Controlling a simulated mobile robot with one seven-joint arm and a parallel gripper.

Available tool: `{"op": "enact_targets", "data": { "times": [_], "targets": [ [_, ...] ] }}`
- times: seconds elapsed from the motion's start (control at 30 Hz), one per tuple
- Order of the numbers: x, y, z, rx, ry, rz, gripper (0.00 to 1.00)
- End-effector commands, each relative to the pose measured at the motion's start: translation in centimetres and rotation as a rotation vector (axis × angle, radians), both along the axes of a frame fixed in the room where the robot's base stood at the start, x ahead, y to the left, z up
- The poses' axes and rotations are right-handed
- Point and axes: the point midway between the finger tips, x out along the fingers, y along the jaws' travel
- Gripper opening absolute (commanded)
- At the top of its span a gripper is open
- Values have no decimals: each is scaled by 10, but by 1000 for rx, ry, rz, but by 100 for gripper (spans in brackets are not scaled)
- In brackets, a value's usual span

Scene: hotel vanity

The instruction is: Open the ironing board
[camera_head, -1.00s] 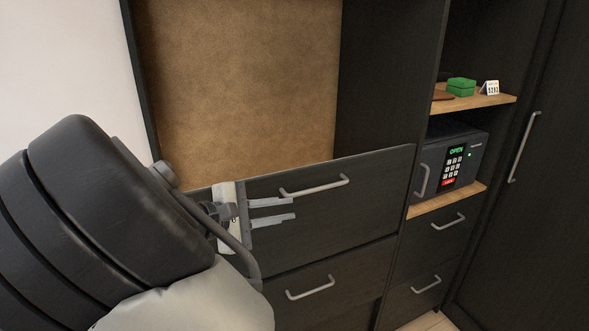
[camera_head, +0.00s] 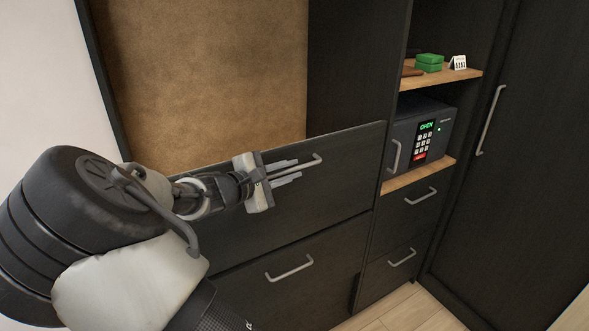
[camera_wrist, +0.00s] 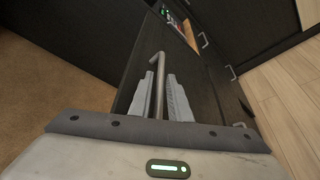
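I cannot make out a plain ironing board. A wide dark upper drawer front (camera_head: 330,190) with a grey bar handle (camera_head: 318,159) is in front of me. My gripper (camera_head: 298,170) is at this handle, with its fingers pointing right along the front. In the wrist view the handle (camera_wrist: 158,75) runs between the two fingers (camera_wrist: 160,92), with a narrow gap at each side. The gripper looks open around the bar. The gripper hides part of the handle in the head view.
A brown textured panel (camera_head: 205,70) fills the recess above the drawer. A lower drawer handle (camera_head: 290,269) sits below. At right are a safe (camera_head: 415,140) reading OPEN, a shelf with green boxes (camera_head: 429,62), smaller drawers and a tall door (camera_head: 510,150). Floor shows at lower right.

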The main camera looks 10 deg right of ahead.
Motion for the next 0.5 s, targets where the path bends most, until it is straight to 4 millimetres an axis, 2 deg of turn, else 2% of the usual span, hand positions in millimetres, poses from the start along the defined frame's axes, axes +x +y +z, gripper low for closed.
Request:
{"op": "enact_targets", "data": {
  "times": [0.2,0.5],
  "targets": [
    [11,-15,-4,1,-1,0,17],
    [13,-17,-5,1,-1,1,17]
  ]
}}
